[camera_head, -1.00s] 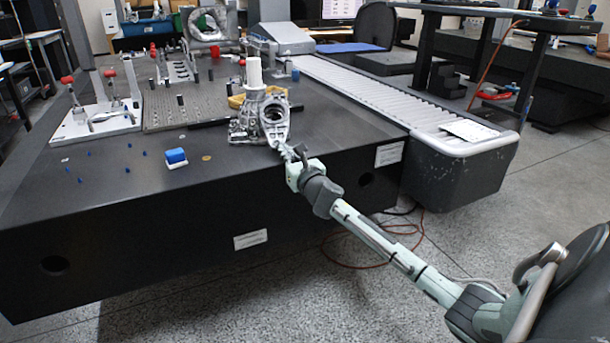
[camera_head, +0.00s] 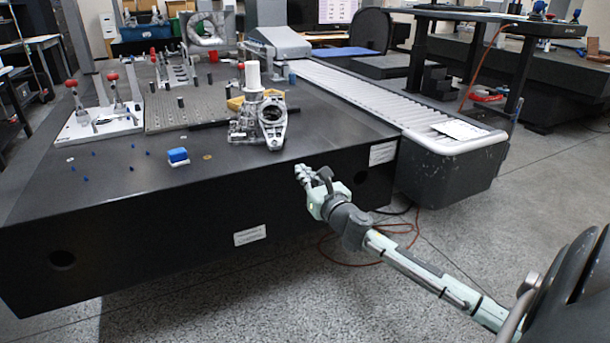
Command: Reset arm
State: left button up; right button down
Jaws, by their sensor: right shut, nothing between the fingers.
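My right gripper (camera_head: 302,173) is at the end of the arm that comes in from the lower right. It is shut and empty. It hangs in front of the front face of the dark granite table (camera_head: 330,158), near the top edge, apart from anything on it. A grey metal casting (camera_head: 271,122) stands on the table behind the gripper, clear of it. My left gripper is out of the view.
A white cylinder (camera_head: 253,74) stands by the casting, near a yellow tray (camera_head: 236,103). A blue block (camera_head: 178,155) sits near the front edge. A fixture plate with red knobs (camera_head: 98,122) stands left.

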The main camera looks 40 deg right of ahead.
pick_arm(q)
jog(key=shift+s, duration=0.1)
pick_arm(e)
jog(key=shift+s+a, duration=0.1)
jog(key=shift+s, duration=0.3)
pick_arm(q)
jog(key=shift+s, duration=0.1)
pick_arm(e)
jog(key=s+a+f+m+g+h+p, duration=0.1)
jog(key=s+a+f+m+g, duration=0.1)
jog(key=s+f+m+g, duration=0.5)
jog(key=s+a+f+m+g, duration=0.1)
jog(key=s+a+f+m, duration=0.3)
jog(key=f+m, duration=0.75)
pick_arm(q)
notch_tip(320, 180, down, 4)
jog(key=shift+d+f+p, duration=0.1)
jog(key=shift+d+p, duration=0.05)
jog(key=shift+p, duration=0.15)
pick_arm(e)
jog(key=s+a+f+m+g+y, duration=0.1)
jog(key=s+a+f+m+g, duration=0.2)
jog(key=s, duration=0.6)
jog(key=s+a+f+m+g+y, duration=0.2)
jog(key=s+a+f+m+g, duration=0.1)
jog(key=s+a+f+m, duration=0.5)
jog(key=shift+s+a+f+m+y, duration=0.15)
jog(key=shift+s+a+m+y, duration=0.15)
jog(key=shift+s+a+m, duration=0.6)
